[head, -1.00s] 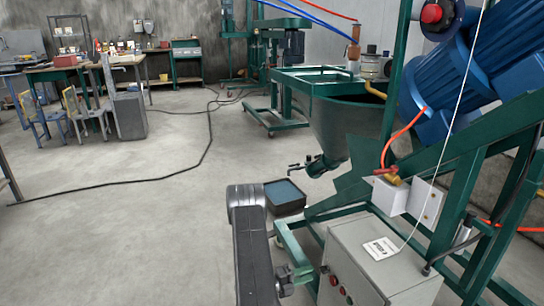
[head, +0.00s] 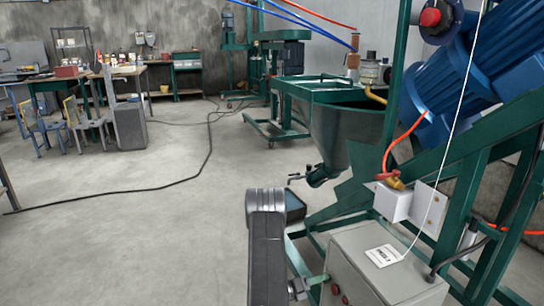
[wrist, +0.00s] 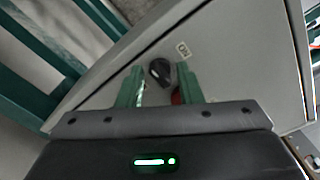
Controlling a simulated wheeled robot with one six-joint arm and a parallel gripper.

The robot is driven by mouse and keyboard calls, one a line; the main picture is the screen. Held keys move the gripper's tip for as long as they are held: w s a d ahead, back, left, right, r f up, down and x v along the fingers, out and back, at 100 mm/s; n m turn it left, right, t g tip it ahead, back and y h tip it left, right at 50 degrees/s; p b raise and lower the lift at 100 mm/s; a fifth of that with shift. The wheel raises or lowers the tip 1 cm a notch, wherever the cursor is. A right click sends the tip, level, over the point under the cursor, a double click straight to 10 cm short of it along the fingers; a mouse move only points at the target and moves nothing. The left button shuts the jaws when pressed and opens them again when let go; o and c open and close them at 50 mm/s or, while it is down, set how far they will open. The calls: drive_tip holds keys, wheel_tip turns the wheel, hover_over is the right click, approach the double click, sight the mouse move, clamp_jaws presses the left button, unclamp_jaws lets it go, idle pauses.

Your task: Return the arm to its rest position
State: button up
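My arm (head: 266,245) rises from the bottom middle of the head view, in front of the green machine frame. My gripper (wrist: 160,68) shows in the wrist view with its two green fingers apart and nothing held between them. Beyond the fingers is the grey control box (wrist: 228,50), with a black knob (wrist: 159,71) seen in the gap and a red button (wrist: 176,96) partly hidden by the right finger. In the head view the gripper is mostly hidden behind my arm, and one green finger shows beside the control box (head: 352,254).
The green hopper (head: 340,135) and blue motor (head: 455,85) stand close on the right. A black cable (head: 150,187) crosses the open floor at left. Tables and chairs (head: 90,120) stand farther back.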

drive_tip(key=m+b, duration=0.4)
drive_tip(key=m, duration=0.5)
drive_tip(key=shift+s+r+m, duration=0.1)
drive_tip(key=shift+s+m, duration=0.05)
drive_tip(key=shift+m, duration=0.15)
idle(0.4)
